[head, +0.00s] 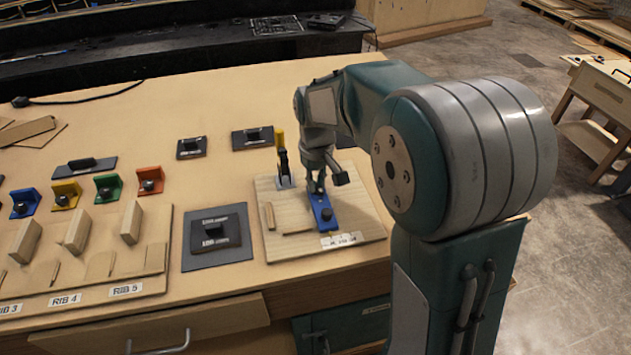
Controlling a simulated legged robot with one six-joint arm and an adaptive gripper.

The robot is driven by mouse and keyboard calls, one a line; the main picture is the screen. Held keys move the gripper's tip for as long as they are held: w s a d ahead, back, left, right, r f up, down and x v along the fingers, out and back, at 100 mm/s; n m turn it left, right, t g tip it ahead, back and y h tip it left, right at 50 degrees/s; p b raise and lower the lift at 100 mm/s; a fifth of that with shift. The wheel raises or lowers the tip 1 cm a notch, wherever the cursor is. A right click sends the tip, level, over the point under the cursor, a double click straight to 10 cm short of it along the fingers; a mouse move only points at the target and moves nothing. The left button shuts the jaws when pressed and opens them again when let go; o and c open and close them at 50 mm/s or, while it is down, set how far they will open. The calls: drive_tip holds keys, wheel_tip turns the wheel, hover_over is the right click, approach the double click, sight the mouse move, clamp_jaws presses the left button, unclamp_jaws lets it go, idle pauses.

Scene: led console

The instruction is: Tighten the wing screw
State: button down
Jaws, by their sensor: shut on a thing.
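A blue bracket (323,212) lies on a light wooden board (357,213) near the table's right front corner. A dark round knob (326,213) shows on its near part. My gripper (316,188) points down over the far end of the bracket, with its fingers shut. The wing screw is hidden between the fingers, so its wings and how far it is turned cannot be seen.
A yellow-handled toggle clamp (282,158) stands upright just left of my gripper. Wooden strips and a label lie on the board. A dark square plate (217,237) and coloured brackets (108,187) are further left. The table's right edge is close.

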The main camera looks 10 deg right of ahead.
drive_tip(key=shift+m, duration=1.7)
drive_tip(key=shift+r, duration=0.1)
drive_tip(key=c, duration=0.7)
unclamp_jaws()
drive_tip(key=shift+o, duration=0.2)
wheel_tip(320, 180, up, 12)
